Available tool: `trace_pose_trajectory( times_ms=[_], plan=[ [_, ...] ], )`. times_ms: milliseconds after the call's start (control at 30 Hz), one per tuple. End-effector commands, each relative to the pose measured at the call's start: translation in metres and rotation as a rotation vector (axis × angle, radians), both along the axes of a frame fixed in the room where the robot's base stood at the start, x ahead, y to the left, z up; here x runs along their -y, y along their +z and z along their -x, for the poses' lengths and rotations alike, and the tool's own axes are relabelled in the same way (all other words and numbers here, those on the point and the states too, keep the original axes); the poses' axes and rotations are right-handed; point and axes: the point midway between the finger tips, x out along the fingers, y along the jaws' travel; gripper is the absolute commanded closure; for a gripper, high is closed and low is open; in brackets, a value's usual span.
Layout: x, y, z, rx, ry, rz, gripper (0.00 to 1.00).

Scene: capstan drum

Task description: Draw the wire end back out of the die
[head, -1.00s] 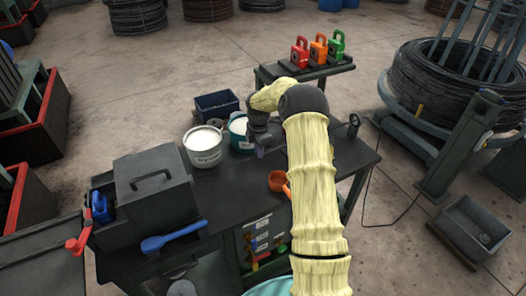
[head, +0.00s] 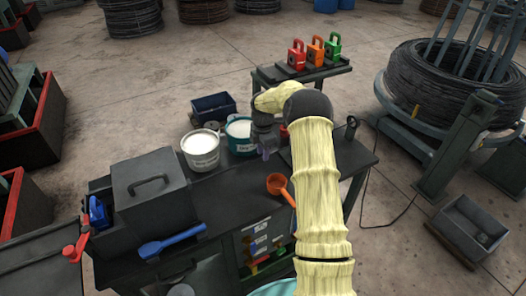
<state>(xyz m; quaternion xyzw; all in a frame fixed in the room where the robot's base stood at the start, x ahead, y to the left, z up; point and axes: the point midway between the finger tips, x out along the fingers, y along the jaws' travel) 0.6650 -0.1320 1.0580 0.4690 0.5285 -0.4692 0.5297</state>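My gripper (head: 264,153) hangs over the dark workbench, pointing down, just right of the teal bucket. Its fingers are small and dark here, and I cannot tell whether they are open or shut or hold anything. I cannot make out the die or the wire end for sure. A small dark upright piece with a rounded top (head: 351,127) stands at the bench's right end. A thin dark wire (head: 364,205) hangs in a loop near that end, down to the floor. My arm covers part of the bench between.
On the workbench (head: 225,205) are a white bucket (head: 201,152), a teal bucket (head: 241,137), an orange ladle (head: 279,186), a blue scoop (head: 172,242) and a dark lidded box (head: 150,192). Red, orange and green blocks (head: 316,50) stand behind. A wire coil (head: 440,80) is at right.

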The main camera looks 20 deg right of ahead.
Motion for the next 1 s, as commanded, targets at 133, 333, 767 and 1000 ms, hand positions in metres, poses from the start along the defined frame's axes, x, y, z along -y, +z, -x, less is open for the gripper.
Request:
trace_pose_trajectory(
  times_ms=[133,333,767,1000],
  plan=[
    [0.000,0.001,0.000,0.000,0.000,-0.001,0.71],
    [0.000,0.016,-0.001,0.003,-0.001,0.000,0.71],
    [0.000,0.099,-0.001,0.003,-0.001,0.002,0.71],
    [0.000,0.147,0.000,0.005,0.000,0.000,0.71]
  ],
)
